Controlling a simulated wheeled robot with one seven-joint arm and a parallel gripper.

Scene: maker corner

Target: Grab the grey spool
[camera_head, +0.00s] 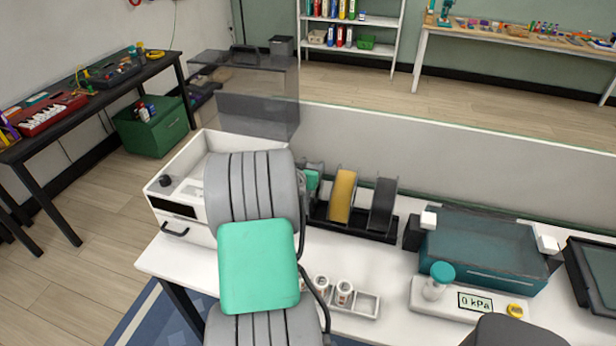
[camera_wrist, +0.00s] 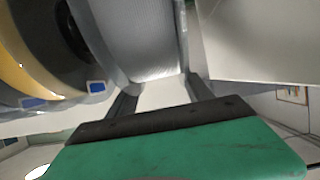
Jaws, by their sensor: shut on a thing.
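The grey spool (camera_wrist: 150,45) fills the upper middle of the wrist view, its pale grey drum and rim between my fingers. My gripper (camera_wrist: 161,84) is shut on it, one finger on each side. In the head view my arm hides most of the spool; only a grey edge (camera_head: 316,167) shows beside a green part of my gripper. It is at the left end of a black rack (camera_head: 375,234), left of a yellow spool (camera_head: 343,194) and a black spool (camera_head: 383,205). I cannot tell whether the grey spool touches the rack.
A white machine (camera_head: 175,190) with a smoky raised lid (camera_head: 258,95) stands left of the rack. A small white tray (camera_head: 368,304) with cups is in front. A teal box (camera_head: 485,252) and a pressure gauge unit (camera_head: 470,303) stand right. A low partition (camera_head: 450,160) runs behind.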

